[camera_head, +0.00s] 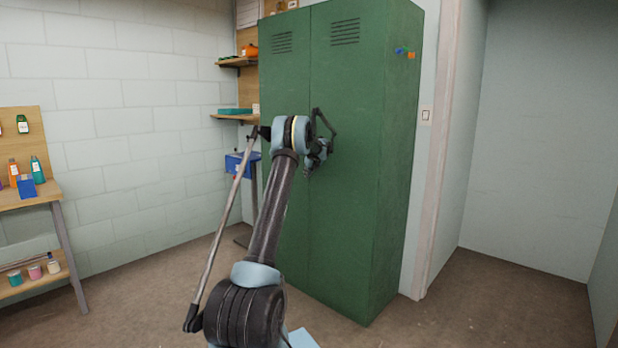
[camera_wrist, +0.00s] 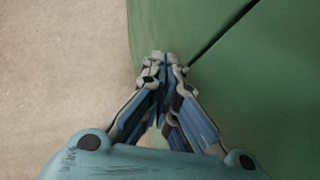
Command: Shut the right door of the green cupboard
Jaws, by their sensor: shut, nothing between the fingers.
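The tall green cupboard (camera_head: 400,150) stands against the back wall. Its right door (camera_head: 350,215) has a vent near the top and looks flush with the left door (camera_head: 285,85), with a thin dark seam between them. My gripper (camera_head: 318,155) is in front of the doors near the seam, partly hidden by my arm. In the wrist view my gripper (camera_wrist: 165,62) is shut and empty, its tips at or close to the green surface (camera_wrist: 205,25). The dark seam runs at upper right there. I cannot tell whether the tips touch.
Wooden shelves (camera_head: 237,62) and a blue box (camera_head: 243,165) are left of the cupboard. A wooden bench (camera_head: 40,192) with bottles stands at far left. A light switch (camera_head: 426,115) is on the wall at right. The brown floor (camera_head: 480,300) is clear at right.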

